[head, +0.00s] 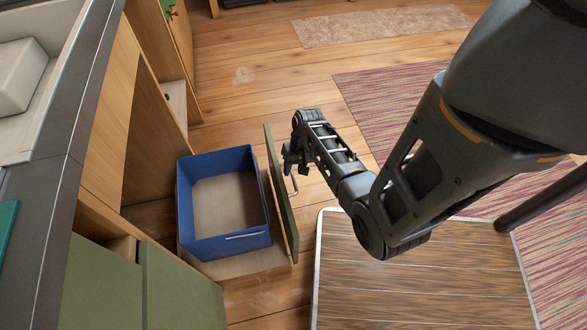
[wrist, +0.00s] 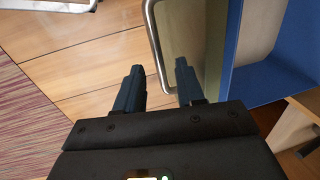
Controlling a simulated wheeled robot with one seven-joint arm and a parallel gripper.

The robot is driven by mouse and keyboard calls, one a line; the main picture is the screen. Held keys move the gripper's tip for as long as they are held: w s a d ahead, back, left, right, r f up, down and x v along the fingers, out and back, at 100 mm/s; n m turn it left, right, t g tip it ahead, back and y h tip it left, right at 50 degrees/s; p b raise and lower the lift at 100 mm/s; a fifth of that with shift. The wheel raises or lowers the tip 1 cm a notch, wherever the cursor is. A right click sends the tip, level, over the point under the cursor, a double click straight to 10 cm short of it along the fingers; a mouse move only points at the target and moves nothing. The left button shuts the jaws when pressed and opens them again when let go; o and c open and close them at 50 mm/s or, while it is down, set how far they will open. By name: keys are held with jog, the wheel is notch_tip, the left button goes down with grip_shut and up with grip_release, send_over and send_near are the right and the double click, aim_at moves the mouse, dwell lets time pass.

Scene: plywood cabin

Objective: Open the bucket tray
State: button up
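The bucket tray is a pull-out with a green front panel (head: 281,195) and a pale base (head: 245,264). It stands out from the cabinet, with a blue bucket (head: 223,245) on it. A metal handle (head: 294,187) is on the panel's outer face. My gripper (head: 289,160) is at the panel's outer side, close to the handle. In the wrist view my gripper (wrist: 158,68) has its two dark fingers apart. The handle (wrist: 153,42) appears in the gap between them; contact cannot be told. The blue bucket (wrist: 260,68) is at the right there.
Green cabinet doors (head: 175,290) and a dark-edged counter (head: 62,125) are on the left. A wooden panel with a pale rim (head: 420,275) lies at the lower right, near a striped rug (head: 385,95). Wooden floor (head: 240,105) is clear beyond the tray.

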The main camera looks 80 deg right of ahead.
notch_tip(320, 180, up, 6)
jog(key=s+p, duration=0.1)
jog(key=shift+d+r+p, duration=0.2)
jog(key=shift+p, duration=0.2)
jog(key=shift+s, duration=0.15)
jog(key=s+a+r+n+t, duration=0.2)
jog(key=a+r+n+t, duration=0.5)
jog(key=a+r, duration=1)
jog(key=s+a+r+n+t, duration=0.2)
jog(key=a+r+n+t, duration=0.45)
jog(key=a+r, duration=1.05)
notch_tip(320, 180, up, 14)
jog(key=d+p, duration=0.2)
jog(key=p, duration=1.1)
jog(key=shift+w+d+n+g+h, duration=0.2)
jog(key=shift+w+n+g+h, duration=0.05)
jog(key=shift+n+g+h, duration=0.15)
